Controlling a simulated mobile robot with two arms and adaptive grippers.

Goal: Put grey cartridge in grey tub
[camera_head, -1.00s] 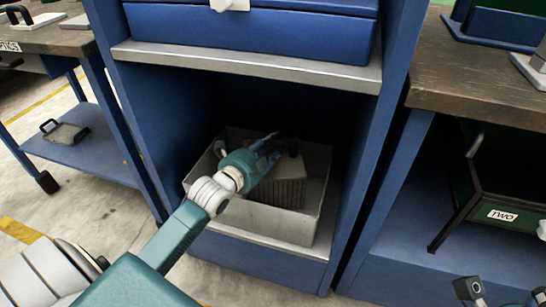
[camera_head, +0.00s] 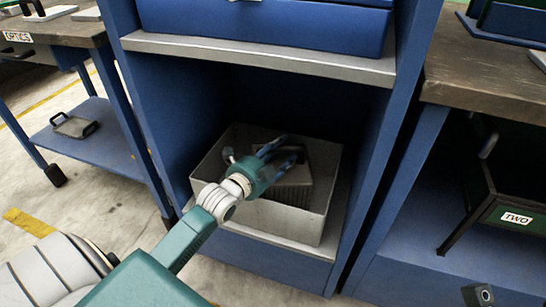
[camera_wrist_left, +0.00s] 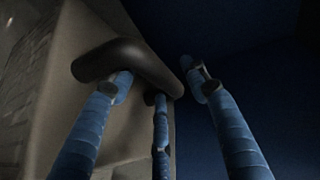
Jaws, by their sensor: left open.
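The grey tub (camera_head: 290,224) stands on the low shelf inside the blue cabinet. The grey cartridge (camera_head: 293,190), a ribbed block, is inside the tub, towards its right side, and looks slightly tilted. My left gripper (camera_head: 275,152) is over the tub at the cartridge's top. Its blue fingers are spread open. In the left wrist view, the fingers are apart around a dark handle (camera_wrist_left: 128,60), and one fingertip overlaps it. I cannot tell whether they touch. The cartridge's underside is hidden by the tub's front wall. My right gripper is not in view.
The cabinet's side walls and the metal-edged shelf (camera_head: 260,58) above enclose the tub. A bench on the left has a low shelf with a grey handled item (camera_head: 74,126). A workbench (camera_head: 490,75) on the right has a green drawer marked TWO (camera_head: 515,215).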

